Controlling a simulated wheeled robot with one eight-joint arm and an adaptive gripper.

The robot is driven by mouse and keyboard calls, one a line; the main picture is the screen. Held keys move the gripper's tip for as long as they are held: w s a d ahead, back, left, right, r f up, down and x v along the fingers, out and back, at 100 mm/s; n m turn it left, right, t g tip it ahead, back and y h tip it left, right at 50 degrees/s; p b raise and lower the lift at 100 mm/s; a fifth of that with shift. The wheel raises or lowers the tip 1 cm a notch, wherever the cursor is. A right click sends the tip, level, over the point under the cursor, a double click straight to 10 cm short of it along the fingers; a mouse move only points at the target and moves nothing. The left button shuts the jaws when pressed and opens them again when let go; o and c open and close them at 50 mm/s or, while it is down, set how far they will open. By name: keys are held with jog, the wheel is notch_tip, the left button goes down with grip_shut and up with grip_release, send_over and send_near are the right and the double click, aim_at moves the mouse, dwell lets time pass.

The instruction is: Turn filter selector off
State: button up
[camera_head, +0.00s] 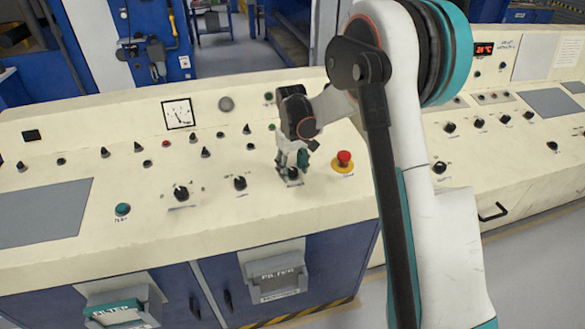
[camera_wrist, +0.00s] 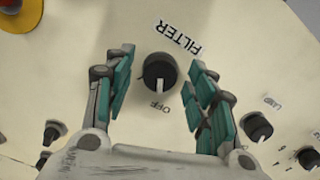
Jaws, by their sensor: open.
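The filter selector is a round black knob (camera_wrist: 158,72) on the cream panel, with the label FILTER (camera_wrist: 180,38) on one side and OFF (camera_wrist: 160,106) on the other. A pale mark on the knob points toward the word OFF. My gripper (camera_wrist: 164,77) is open, with one teal-padded finger on each side of the knob and a visible gap to both. In the head view my gripper (camera_head: 292,160) points down at the panel over the selector (camera_head: 293,173), which it partly hides. I cannot tell the fingertips' exact height.
A red emergency button (camera_head: 343,158) on a yellow base stands just right of my gripper; it also shows in the wrist view (camera_wrist: 20,12). Another black selector (camera_head: 240,183) is to the left. Several small knobs and a dial gauge (camera_head: 178,113) lie further back.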

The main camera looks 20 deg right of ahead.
aim_at(292, 170)
notch_tip(292, 170, up, 12)
jog(key=shift+s+a, duration=0.15)
dwell(0.3)
jog(key=s+r+m+t, duration=0.1)
jog(key=s+r+t, duration=0.1)
jog(key=s+r, duration=0.5)
jog(key=s+r+m+t, duration=0.1)
jog(key=s+r, duration=0.2)
jog(key=s, duration=0.8)
jog(key=s+f+m+t, duration=0.1)
jog(key=s+f+t, duration=0.2)
jog(key=s, duration=1.2)
jog(key=shift+s+f+m+t, duration=0.2)
jog(key=shift+f+m+t, duration=0.15)
jog(key=shift+f, duration=0.3)
